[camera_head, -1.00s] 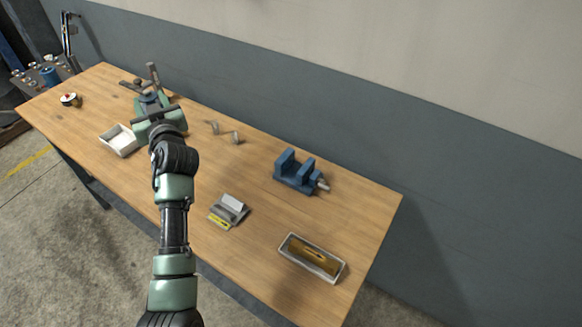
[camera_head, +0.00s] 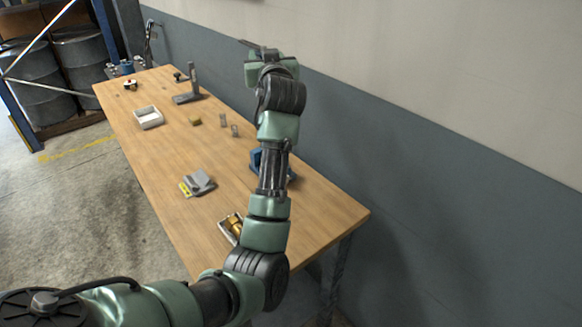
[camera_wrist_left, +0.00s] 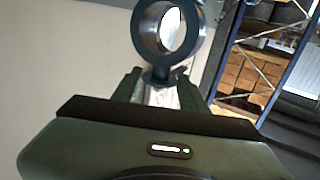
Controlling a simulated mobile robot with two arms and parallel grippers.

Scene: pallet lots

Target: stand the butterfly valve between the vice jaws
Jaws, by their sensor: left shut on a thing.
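My left gripper (camera_head: 268,62) is raised above the far side of the table, in front of the wall. It is shut on the butterfly valve, whose dark round ring (camera_wrist_left: 143,32) stands out beyond the fingers in the left wrist view. The neck under the ring sits between the fingertips (camera_wrist_left: 160,88). In the head view the valve is mostly hidden by the gripper. The blue vice (camera_head: 256,162) is on the table near its back edge, largely hidden behind my left arm, so its jaw gap cannot be seen. My right gripper is not in view.
The wooden table holds a white tray (camera_head: 149,118), a grey stand (camera_head: 188,97), a small brass block (camera_head: 195,120), grey posts (camera_head: 235,131), a grey block with a yellow label (camera_head: 200,181) and a tray with a brass part (camera_head: 229,232). The table's middle is clear.

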